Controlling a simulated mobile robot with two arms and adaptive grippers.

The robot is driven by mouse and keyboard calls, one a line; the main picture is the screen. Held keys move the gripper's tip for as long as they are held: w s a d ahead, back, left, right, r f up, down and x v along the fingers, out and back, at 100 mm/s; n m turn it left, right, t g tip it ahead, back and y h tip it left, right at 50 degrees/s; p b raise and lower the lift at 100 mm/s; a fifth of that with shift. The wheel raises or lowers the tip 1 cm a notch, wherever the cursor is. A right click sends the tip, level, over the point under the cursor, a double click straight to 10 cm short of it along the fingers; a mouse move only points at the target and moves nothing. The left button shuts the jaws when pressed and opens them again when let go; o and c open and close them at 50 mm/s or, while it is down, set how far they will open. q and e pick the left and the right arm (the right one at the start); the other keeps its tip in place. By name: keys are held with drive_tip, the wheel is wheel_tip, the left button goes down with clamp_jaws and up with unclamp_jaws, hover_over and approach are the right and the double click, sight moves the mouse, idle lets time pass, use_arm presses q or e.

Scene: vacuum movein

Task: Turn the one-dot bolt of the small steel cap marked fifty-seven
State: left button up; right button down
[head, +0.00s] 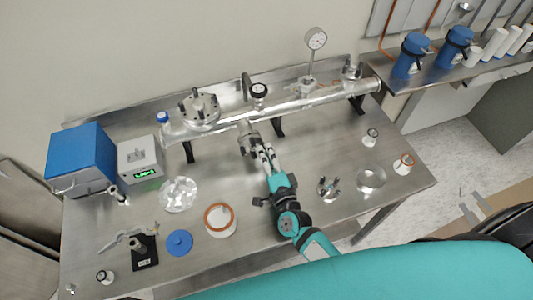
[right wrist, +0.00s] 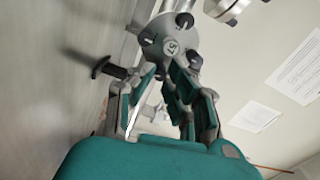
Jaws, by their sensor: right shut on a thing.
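The small steel cap marked 57 (right wrist: 171,47) closes a short stub of the steel pipe and fills the top middle of the right wrist view. It also shows in the head view (head: 248,139). Several dark-headed bolts sit around its rim, such as the upper bolt (right wrist: 184,20) and the left bolt (right wrist: 147,38). Their dots are too small to read. My right gripper (head: 265,152) reaches up to the cap's near side. In the right wrist view its fingers (right wrist: 155,82) are closed in at the cap's lower edge, on a bolt there that they mostly hide. My left gripper is out of view.
The steel pipe (head: 300,103) runs along the back of the bench on black brackets.

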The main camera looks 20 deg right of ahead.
drive_tip(key=c, duration=1.3)
unclamp_jaws()
drive_tip(key=shift+w, duration=0.1)
drive_tip(key=shift+s+d, duration=0.1)
drive_tip(key=shift+s, duration=3.95)
